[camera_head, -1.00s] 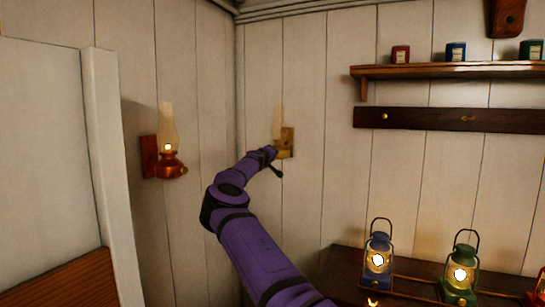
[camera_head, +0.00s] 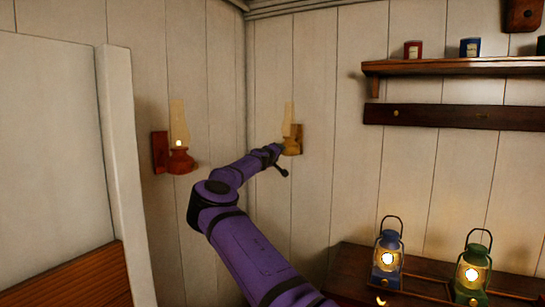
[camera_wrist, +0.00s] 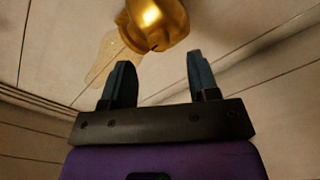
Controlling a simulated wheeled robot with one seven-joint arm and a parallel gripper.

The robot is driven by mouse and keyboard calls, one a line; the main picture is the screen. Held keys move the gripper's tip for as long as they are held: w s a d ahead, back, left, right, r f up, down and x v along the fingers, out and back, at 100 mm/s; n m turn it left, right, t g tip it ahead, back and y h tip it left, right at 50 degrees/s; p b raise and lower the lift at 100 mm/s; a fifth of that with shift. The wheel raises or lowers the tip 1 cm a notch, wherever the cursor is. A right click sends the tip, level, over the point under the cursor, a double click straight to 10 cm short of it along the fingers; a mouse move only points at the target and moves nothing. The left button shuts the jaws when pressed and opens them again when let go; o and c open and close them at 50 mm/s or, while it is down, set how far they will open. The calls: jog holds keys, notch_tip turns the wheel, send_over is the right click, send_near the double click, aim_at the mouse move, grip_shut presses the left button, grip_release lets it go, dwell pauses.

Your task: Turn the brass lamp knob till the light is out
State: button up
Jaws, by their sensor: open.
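The brass lamp (camera_head: 292,146) hangs on the back wall near the corner, with a tall glass chimney. I see no flame in it, and its lower part is partly hidden by my arm's end. In the wrist view its rounded brass body (camera_wrist: 160,20) is at the top, with a bright glint, and the pale chimney is to its left. I cannot make out the knob clearly. My gripper (camera_wrist: 158,72) is open and empty, its two dark fingers apart and pointing towards the brass body. In the head view my gripper (camera_head: 275,150) is small, close beside the lamp.
A copper-red lamp (camera_head: 180,160) with a small flame hangs on the left wall. Lit blue (camera_head: 388,257) and green (camera_head: 472,272) lanterns stand at the lower right. A shelf (camera_head: 460,66) with small jars and a peg rail (camera_head: 450,116) are on the right wall.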

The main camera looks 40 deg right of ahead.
jog(key=v, duration=0.6)
dwell(0.4)
jog(key=shift+s, duration=0.1)
